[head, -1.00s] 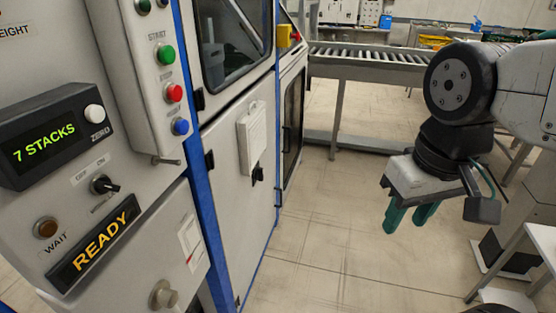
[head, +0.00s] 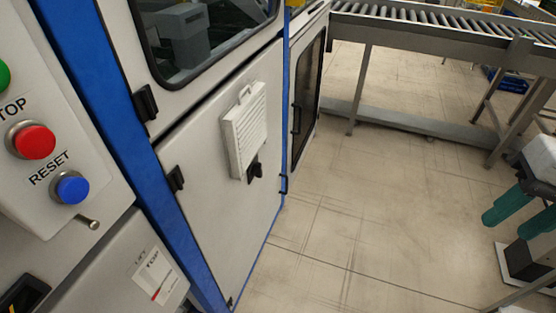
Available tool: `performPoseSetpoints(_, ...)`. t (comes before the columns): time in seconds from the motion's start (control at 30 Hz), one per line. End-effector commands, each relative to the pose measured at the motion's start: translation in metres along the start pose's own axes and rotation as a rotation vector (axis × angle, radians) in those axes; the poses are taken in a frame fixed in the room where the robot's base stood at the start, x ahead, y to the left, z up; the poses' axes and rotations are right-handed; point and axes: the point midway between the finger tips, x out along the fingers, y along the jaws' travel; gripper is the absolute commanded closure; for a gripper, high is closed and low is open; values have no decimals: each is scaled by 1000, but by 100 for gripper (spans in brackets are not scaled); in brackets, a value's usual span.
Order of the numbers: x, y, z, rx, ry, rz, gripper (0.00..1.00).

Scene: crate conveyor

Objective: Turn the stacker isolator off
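No switch that I can identify as the stacker isolator shows now. A black rotary knob with small OFF and ON labels, on the panel at the left a second ago, is outside the picture. The control panel (head: 95,215) fills the left edge, with a red STOP button (head: 35,141) and a blue RESET button (head: 70,188). My gripper (head: 522,216) is at the right edge, partly cut off. Its green fingers point down, apart, with nothing seen between them. It hangs over the floor, well away from the panel.
A roller conveyor (head: 430,22) crosses the back. Bare tiled floor (head: 370,220) lies between the machine and my arm.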

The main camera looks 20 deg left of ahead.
Motion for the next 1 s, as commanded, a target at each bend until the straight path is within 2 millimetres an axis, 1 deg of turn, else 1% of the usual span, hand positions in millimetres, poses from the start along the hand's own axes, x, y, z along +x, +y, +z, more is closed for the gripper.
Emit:
performPoseSetpoints(0.03, 4, -16, -12, 18, -52, -54, 61)
performPoseSetpoints(0.17, 13, -61, -44, 89, -180, -206, 61)
performPoseSetpoints(0.33, 31, -120, -89, 202, -346, -391, 61)
performPoseSetpoints(0.4, 41, -144, -109, 254, -415, -461, 61)
performPoseSetpoints(0.47, 52, -164, -125, 303, -473, -517, 61)
performPoseSetpoints(0.5, 59, -178, -137, 336, -512, -554, 61)
performPoseSetpoints(0.57, 73, -197, -154, 389, -570, -608, 61)
performPoseSetpoints(0.6, 82, -210, -165, 425, -607, -643, 61)
performPoseSetpoints(0.67, 99, -228, -182, 483, -661, -691, 61)
performPoseSetpoints(0.7, 110, -240, -192, 524, -697, -723, 61)
performPoseSetpoints(0.77, 130, -256, -208, 585, -749, -770, 61)
performPoseSetpoints(0.8, 144, -267, -218, 628, -782, -799, 61)
performPoseSetpoints(0.87, 167, -282, -233, 694, -830, -841, 61)
performPoseSetpoints(0.9, 184, -291, -243, 741, -860, -868, 61)
performPoseSetpoints(0.97, 210, -304, -256, 810, -903, -906, 61)
performPoseSetpoints(1.0, 229, -311, -264, 858, -930, -932, 61)
